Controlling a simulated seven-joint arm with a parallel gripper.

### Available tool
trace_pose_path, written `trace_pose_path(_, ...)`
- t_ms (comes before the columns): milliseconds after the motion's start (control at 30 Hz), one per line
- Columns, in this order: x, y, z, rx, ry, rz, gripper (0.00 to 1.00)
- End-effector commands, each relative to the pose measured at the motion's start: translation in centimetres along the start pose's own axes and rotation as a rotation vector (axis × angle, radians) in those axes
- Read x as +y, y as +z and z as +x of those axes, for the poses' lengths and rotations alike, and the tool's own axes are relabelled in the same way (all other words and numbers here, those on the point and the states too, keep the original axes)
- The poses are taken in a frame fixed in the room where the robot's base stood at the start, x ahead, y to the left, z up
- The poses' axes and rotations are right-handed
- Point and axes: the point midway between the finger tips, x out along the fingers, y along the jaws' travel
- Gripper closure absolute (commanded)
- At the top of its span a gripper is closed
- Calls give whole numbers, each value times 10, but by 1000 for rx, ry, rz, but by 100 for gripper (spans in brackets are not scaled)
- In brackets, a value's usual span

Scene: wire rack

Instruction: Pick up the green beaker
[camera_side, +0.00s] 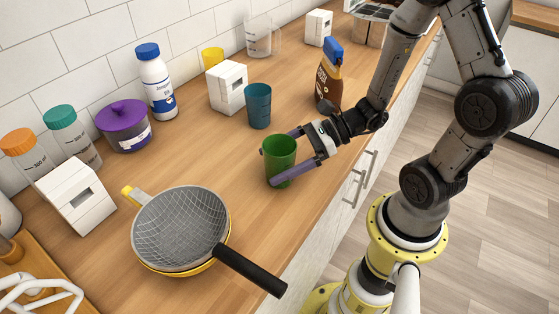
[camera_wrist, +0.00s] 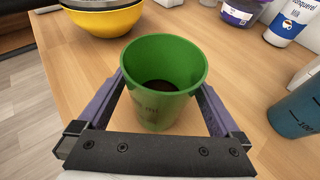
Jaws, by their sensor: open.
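The green beaker (camera_side: 280,160) stands upright on the wooden counter in the side view, in front of the blue beaker. In the wrist view the green beaker (camera_wrist: 155,85) is in the middle, its open top showing a dark inside. My gripper (camera_side: 268,166) reaches in low from the right in the side view, with one finger on each side of the green beaker. In the wrist view my gripper (camera_wrist: 160,90) has its purple fingers spread left and right of the beaker. The fingers are open; whether either touches the beaker wall is unclear.
A blue beaker (camera_side: 258,106) stands just behind the green one. A brown bottle (camera_side: 327,85) stands near my forearm. A wire-covered pan (camera_side: 180,228) lies at the front left. A white box (camera_side: 227,87) and purple pot (camera_side: 124,124) stand farther back.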

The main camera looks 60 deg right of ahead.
Motion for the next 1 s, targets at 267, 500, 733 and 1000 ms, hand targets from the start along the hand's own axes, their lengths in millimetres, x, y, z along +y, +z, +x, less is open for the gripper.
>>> trace_pose_path(267, 0, 0, 24, -1, 2, -1, 0)
trace_pose_path(500, -1, 0, 26, 0, 0, 0, 0)
trace_pose_path(733, 0, 0, 25, 0, 0, -1, 31)
trace_pose_path(1000, -1, 0, 25, -1, 0, -1, 76)
